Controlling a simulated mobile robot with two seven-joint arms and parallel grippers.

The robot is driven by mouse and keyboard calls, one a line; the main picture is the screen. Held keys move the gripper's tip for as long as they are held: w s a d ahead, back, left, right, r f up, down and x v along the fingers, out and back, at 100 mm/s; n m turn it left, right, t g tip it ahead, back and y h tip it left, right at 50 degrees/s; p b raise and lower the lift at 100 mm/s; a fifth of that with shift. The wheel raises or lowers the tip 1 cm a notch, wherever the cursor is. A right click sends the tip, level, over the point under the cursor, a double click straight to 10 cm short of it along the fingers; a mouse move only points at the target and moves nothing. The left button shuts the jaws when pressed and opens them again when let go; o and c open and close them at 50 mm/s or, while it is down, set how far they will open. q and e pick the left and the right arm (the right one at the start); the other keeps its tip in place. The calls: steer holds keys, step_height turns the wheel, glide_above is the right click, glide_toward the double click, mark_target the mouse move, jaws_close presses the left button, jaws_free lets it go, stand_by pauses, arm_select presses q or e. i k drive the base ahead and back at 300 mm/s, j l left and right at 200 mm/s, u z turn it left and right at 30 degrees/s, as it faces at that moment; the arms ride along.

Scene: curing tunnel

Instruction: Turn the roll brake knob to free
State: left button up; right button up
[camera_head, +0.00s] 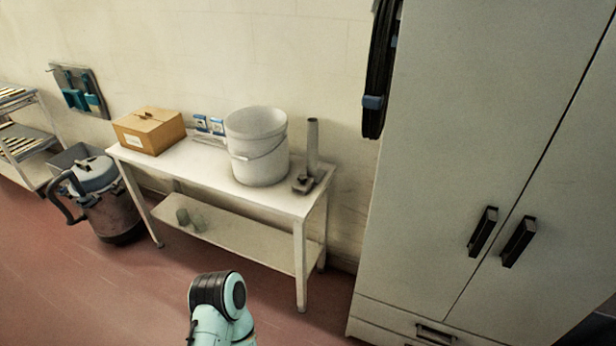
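No roll brake knob can be made out in the head view. A teal and black part of one of my arms shows at the bottom, left of the middle, in front of the white table (228,206). Neither of my grippers is in view, and nothing held can be seen.
A cardboard box (149,131), a white bucket (258,147) and a small stand with an upright tube (312,150) are on the table. A cabinet (468,120) with black handles fills the right. A vacuum cleaner (108,207) and a rack (27,141) stand left. Red floor in front is clear.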

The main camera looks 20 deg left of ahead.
mark_target(302, 178)
steer(key=i+j, duration=0.15)
steer(key=j, duration=0.25)
steer(key=i+j+u, duration=0.15)
steer(key=j, duration=0.2)
steer(key=i+j, duration=0.2)
steer(key=j, duration=0.15)
steer(key=i+j+u, duration=0.1)
steer(key=j, duration=0.3)
steer(key=i+j+u, duration=0.1)
steer(key=i+j, duration=0.15)
